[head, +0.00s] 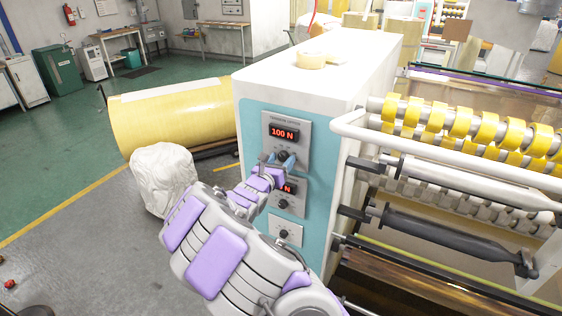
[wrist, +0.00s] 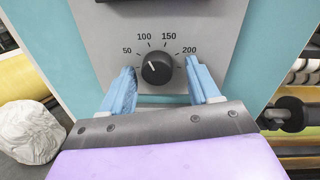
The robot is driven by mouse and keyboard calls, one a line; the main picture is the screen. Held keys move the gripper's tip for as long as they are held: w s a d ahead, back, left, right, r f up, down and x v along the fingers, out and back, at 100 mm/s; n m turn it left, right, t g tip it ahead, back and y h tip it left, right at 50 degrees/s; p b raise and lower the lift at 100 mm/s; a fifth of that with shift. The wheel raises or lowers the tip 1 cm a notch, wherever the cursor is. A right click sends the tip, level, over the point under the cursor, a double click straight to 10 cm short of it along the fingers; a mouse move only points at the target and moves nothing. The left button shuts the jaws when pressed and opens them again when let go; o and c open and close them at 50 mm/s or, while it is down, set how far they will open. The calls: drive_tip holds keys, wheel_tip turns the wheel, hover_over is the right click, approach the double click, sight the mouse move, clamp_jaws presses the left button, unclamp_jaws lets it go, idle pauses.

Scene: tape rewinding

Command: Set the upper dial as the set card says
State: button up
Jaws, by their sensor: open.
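The upper dial (wrist: 157,68) is a black round knob on a grey panel, with marks 50, 100, 150 and 200 around it. Its white pointer line leans up and left, roughly toward 100. The red display (head: 283,134) above it reads 100 N in the head view. My gripper (wrist: 163,82) is open, with one blue finger on each side of the knob. I cannot tell whether the fingers touch it. In the head view, my gripper (head: 276,162) is in front of the upper panel and partly hides the dial. I cannot make out a set card in either view.
A lower panel (head: 289,198) with a second display and knob sits below, partly hidden by my arm. Rollers with yellow tape (head: 461,123) and a white rail (head: 445,155) extend at right. A white-covered bundle (head: 163,180) and a big yellow roll (head: 172,112) stand left.

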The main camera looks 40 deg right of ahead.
drive_tip(key=shift+d, duration=0.15)
drive_tip(key=shift+w+a+r, duration=0.1)
drive_tip(key=shift+a+r, duration=0.15)
drive_tip(key=shift+a, duration=0.6)
drive_tip(key=shift+c, duration=0.2)
drive_tip(key=shift+d+f, duration=0.1)
drive_tip(key=shift+d, duration=0.55)
drive_tip(key=c, duration=1)
drive_tip(key=shift+a+f+m, duration=0.1)
drive_tip(key=shift+m, duration=0.2)
drive_tip(key=o, duration=0.7)
drive_tip(key=shift+a, duration=0.1)
drive_tip(key=o, duration=0.3)
drive_tip(key=shift+a, duration=0.25)
drive_tip(key=shift+o, duration=0.2)
